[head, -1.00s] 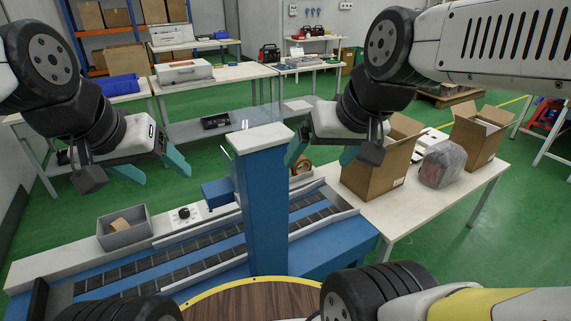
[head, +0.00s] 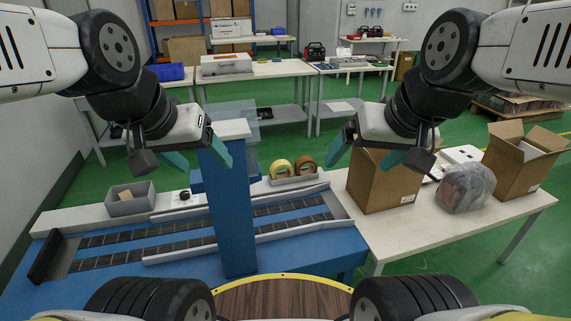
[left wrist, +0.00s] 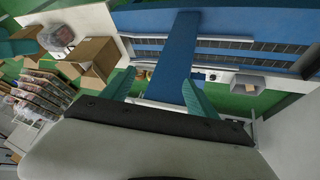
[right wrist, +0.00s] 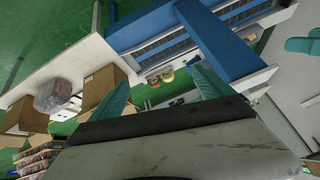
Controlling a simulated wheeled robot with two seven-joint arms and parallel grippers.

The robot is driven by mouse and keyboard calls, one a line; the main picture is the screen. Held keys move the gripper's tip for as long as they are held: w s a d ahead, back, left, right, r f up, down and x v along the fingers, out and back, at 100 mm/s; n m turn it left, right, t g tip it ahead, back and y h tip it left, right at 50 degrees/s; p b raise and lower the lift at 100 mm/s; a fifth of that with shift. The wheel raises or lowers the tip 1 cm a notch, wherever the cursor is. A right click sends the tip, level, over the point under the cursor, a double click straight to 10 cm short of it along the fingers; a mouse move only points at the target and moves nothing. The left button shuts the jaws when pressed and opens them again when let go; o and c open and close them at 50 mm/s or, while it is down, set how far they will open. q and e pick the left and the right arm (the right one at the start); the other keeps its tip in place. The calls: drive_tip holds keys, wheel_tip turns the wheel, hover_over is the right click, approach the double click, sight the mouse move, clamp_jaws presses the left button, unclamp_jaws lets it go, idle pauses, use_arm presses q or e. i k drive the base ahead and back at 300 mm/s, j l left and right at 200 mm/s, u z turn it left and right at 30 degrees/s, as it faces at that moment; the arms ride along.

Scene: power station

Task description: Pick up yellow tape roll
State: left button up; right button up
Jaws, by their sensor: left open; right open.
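In the right wrist view, the yellow tape roll (right wrist: 167,77) shows small between the open fingers, beside the brown roll (right wrist: 154,82). My left gripper (head: 200,158) is open and empty, left of the rolls and near the top of the blue post. My right gripper (head: 363,152) is open and empty, raised to the right of the rolls. Neither gripper touches a roll.
A blue post (head: 227,210) with a white top rises from the conveyor (head: 185,238), left of the rolls. A grey bin (head: 133,203) sits at the conveyor's left. Cardboard boxes (head: 382,185) and a wrapped bundle (head: 466,188) stand on the white table (head: 420,226) at right.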

sight(277, 165)
drive_tip(key=i+l, duration=0.1)
drive_tip(key=l, duration=0.3)
drive_tip(key=i+l+u, duration=0.1)
drive_tip(key=l, duration=0.3)
drive_tip(key=i+l, duration=0.15)
drive_tip(key=l, duration=0.25)
drive_tip(key=i+l+u, duration=0.1)
drive_tip(key=l, duration=0.3)
drive_tip(key=i+j+u, duration=0.15)
drive_tip(key=u, duration=1.45)
drive_tip(key=i, duration=0.35)
